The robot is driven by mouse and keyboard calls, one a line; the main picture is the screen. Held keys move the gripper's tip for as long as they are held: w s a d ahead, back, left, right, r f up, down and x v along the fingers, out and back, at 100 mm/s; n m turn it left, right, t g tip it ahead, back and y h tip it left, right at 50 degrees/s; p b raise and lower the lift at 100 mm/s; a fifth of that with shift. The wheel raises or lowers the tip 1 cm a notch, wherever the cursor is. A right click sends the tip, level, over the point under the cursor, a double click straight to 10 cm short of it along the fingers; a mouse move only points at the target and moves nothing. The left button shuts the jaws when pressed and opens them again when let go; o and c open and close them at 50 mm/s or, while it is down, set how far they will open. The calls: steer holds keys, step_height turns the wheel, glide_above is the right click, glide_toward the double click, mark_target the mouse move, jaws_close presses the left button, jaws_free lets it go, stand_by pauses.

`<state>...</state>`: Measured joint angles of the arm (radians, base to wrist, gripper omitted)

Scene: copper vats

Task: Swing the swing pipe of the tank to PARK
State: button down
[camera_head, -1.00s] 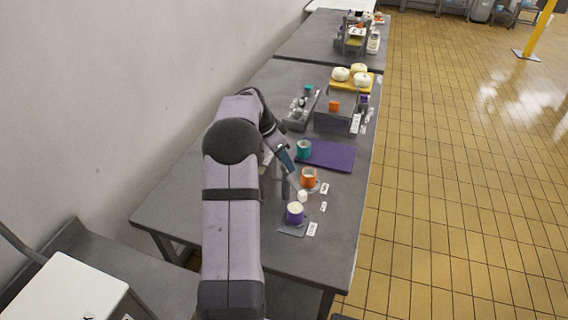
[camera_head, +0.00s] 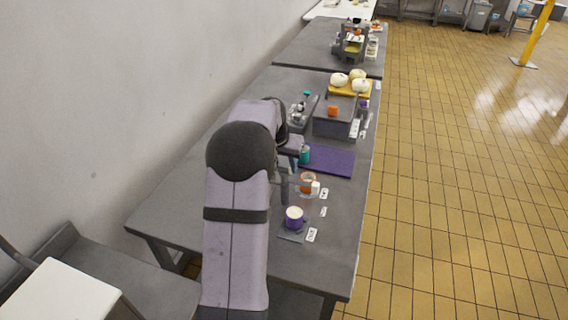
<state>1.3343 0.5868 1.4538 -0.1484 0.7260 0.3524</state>
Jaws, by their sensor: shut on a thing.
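The swing pipe's post (camera_head: 285,187) stands on the table left of the orange cup. A white block (camera_head: 315,187), which looks like the pipe's outer end, is at the front right of the orange cup (camera_head: 306,179) and partly covers it. The purple cup (camera_head: 294,216) with pale contents stands nearer, on a grey mat. My gripper (camera_head: 293,164) is above and behind the post, small and partly hidden by my arm. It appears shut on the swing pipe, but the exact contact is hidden. Small white labels (camera_head: 324,193) lie right of the cups, too small to read.
A teal cup (camera_head: 304,154) stands at the left edge of the purple mat (camera_head: 330,161). Behind are a grey box (camera_head: 333,118), a yellow tray (camera_head: 345,95) with white round things, and small bottles. The wall is left. The table's right edge borders open tiled floor.

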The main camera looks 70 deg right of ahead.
steer(key=shift+r, duration=0.1)
stand_by(0.4)
steer(key=c, duration=1.1)
jaws_free()
steer(key=shift+b+v, duration=1.15)
steer(key=shift+v, duration=2.55)
